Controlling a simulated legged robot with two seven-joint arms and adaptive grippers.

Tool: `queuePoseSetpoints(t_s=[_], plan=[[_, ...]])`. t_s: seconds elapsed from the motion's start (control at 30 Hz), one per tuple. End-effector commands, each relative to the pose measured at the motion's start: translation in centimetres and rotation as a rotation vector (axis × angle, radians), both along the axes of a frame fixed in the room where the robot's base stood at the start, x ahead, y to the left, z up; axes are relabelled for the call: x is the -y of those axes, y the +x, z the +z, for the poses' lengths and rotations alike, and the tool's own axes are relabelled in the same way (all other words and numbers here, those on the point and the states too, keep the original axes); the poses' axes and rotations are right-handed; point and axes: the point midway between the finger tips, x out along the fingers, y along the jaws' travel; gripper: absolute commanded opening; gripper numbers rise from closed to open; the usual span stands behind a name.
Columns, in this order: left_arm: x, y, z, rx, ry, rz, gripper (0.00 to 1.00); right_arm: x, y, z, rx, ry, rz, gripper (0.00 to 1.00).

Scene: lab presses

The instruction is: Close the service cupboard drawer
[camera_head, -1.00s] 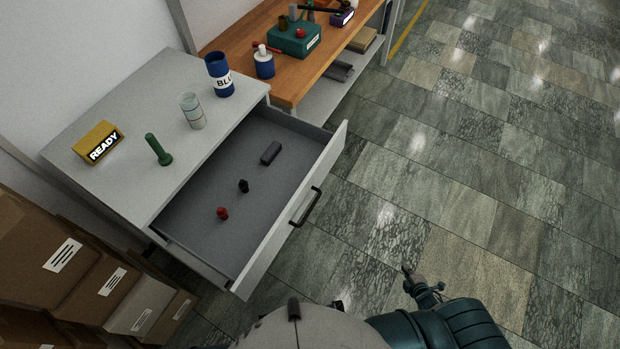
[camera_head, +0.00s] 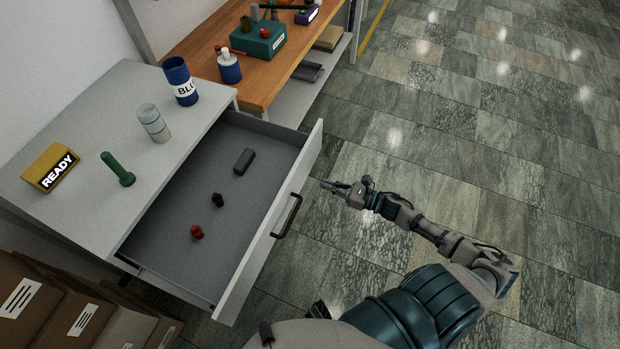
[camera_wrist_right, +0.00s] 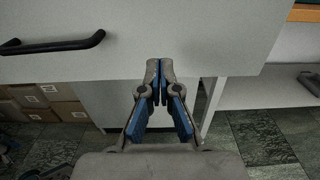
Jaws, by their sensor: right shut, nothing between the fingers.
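The drawer (camera_head: 262,235) of the grey service cupboard (camera_head: 95,130) stands wide open, with a black bar handle (camera_head: 287,216) on its front. It holds a dark grey block (camera_head: 244,161), a small black piece (camera_head: 218,200) and a small red piece (camera_head: 197,232). My right gripper (camera_head: 324,184) is shut and empty, just out from the drawer front and to the right of the handle. In the right wrist view the shut fingertips (camera_wrist_right: 160,64) point at the pale drawer front (camera_wrist_right: 200,30), with the handle (camera_wrist_right: 55,46) at upper left. Contact cannot be told. My left gripper is out of view.
Cardboard boxes (camera_head: 45,308) sit at lower left. The tiled floor at right is clear.

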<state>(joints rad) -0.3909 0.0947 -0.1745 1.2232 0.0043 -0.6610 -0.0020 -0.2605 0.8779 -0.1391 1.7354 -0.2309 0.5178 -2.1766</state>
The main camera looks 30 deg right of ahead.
Motion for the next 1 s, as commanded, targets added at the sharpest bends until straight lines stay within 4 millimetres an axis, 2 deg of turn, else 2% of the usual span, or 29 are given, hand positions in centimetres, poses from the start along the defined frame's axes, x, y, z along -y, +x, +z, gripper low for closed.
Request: queuePoseSetpoints(t_s=[0.1, 0.33, 1.0], plan=[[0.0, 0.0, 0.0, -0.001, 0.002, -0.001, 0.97, -1.6, 2.0, 0.2, 0.004, 0.001, 0.002, 0.00], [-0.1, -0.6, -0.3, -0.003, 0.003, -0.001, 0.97, -3.3, 4.4, 0.1, 0.002, 0.003, -0.001, 0.00], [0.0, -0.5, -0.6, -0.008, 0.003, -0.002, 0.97, -4.3, 5.6, -0.1, -0.001, 0.004, -0.001, 0.00]])
